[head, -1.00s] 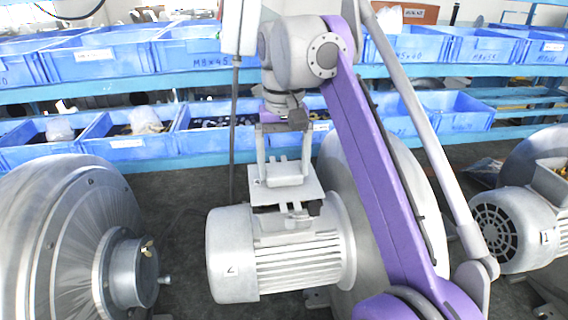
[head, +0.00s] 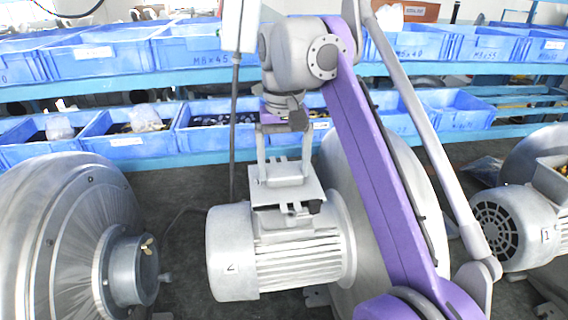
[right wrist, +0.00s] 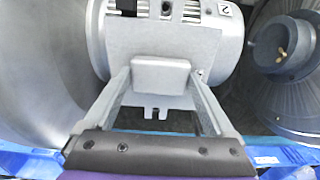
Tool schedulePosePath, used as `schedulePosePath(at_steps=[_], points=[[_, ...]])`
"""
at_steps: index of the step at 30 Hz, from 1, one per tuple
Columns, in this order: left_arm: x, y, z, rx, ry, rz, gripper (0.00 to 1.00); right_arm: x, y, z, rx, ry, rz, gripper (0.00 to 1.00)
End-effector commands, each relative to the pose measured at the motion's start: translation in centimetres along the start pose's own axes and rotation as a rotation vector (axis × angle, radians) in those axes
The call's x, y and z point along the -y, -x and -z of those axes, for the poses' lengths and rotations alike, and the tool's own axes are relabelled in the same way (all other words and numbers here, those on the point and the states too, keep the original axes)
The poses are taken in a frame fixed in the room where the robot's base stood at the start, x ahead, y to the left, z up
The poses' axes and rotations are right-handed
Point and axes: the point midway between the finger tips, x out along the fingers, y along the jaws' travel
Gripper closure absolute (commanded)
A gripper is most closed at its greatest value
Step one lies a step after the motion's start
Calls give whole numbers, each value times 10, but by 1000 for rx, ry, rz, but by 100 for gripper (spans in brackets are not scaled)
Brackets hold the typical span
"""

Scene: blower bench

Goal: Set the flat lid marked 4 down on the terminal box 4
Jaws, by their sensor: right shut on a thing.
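The flat grey lid (head: 262,193) has a raised block grip on top; it also shows in the right wrist view (right wrist: 125,42). I cannot read its mark now. My right gripper (head: 284,170) is shut on that block, with a finger on each side. The lid lies flat over the terminal box (head: 282,222) on top of the grey finned motor (head: 232,245). Part of the box shows below the lid's front edge; I cannot tell whether they touch. The motor's end label looks like a 2, not a clear 4. My left gripper is not in view.
A large blower housing (head: 60,240) stands at the left, and another motor (head: 497,230) at the right. A round casing (head: 335,175) is behind the middle motor. Blue bins (head: 110,130) fill the shelves behind. A grey post (head: 233,130) hangs left of the gripper.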

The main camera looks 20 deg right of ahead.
Motion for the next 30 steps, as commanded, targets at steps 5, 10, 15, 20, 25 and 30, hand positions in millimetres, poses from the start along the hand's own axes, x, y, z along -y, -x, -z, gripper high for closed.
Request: schedulePosePath(at_steps=[5,10,15,20,25,30], points=[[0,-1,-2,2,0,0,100,0,-2,0,0,0,0,75],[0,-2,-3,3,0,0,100,0,-4,0,0,0,0,75],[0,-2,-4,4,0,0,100,0,-6,0,0,0,0,75],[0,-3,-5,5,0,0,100,0,-8,0,0,0,0,75],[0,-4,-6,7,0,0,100,0,-11,0,0,0,0,75],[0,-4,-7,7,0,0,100,0,-12,0,0,0,0,4]])
